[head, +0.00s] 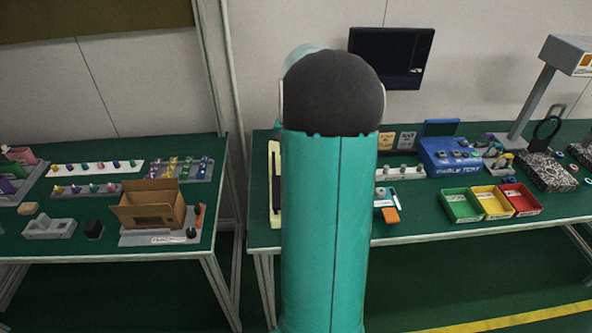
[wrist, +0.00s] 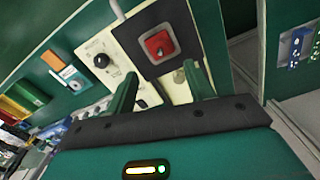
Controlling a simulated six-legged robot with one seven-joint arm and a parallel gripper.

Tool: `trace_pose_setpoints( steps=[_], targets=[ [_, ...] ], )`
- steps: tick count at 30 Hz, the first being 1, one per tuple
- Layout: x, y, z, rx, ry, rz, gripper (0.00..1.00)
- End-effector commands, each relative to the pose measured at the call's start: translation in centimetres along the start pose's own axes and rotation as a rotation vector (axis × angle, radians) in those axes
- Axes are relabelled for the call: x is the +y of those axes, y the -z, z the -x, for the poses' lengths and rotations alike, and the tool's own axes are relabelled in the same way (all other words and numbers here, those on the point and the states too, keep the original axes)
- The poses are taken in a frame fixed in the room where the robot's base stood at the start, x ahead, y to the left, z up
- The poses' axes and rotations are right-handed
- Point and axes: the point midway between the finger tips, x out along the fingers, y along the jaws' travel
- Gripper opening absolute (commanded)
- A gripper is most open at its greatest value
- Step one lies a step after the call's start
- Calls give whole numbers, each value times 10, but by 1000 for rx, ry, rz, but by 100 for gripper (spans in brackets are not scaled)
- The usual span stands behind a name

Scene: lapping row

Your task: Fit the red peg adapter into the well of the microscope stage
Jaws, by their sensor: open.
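In the wrist view a red square piece, which looks like the peg adapter (wrist: 158,44), sits within a pale-rimmed square opening in a dark plate, which looks like the microscope stage (wrist: 147,68). I cannot tell how deep it sits or whether it is level. My gripper (wrist: 161,70) is open. Its two green fingers stand apart, below the red piece in the picture, with nothing seen held between them. In the head view a cream and black edge, perhaps of the microscope (head: 275,180), shows left of my arm, which hides the rest, my gripper and the adapter.
A cream panel with a black knob (wrist: 100,60) lies left of the dark plate. Green (head: 461,205), yellow (head: 492,202) and red (head: 521,199) bins stand on the right table. A cardboard box (head: 150,208) stands on the left table, across a gap.

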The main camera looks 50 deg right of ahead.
Motion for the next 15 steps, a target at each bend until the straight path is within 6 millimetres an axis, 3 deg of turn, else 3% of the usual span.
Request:
trace_pose_setpoints(
  steps=[6, 15],
  targets=[
    [0, 0, 34, 2, 1, -1, 53],
    [0, 0, 41, -1, 0, -1, 53]
  ],
)
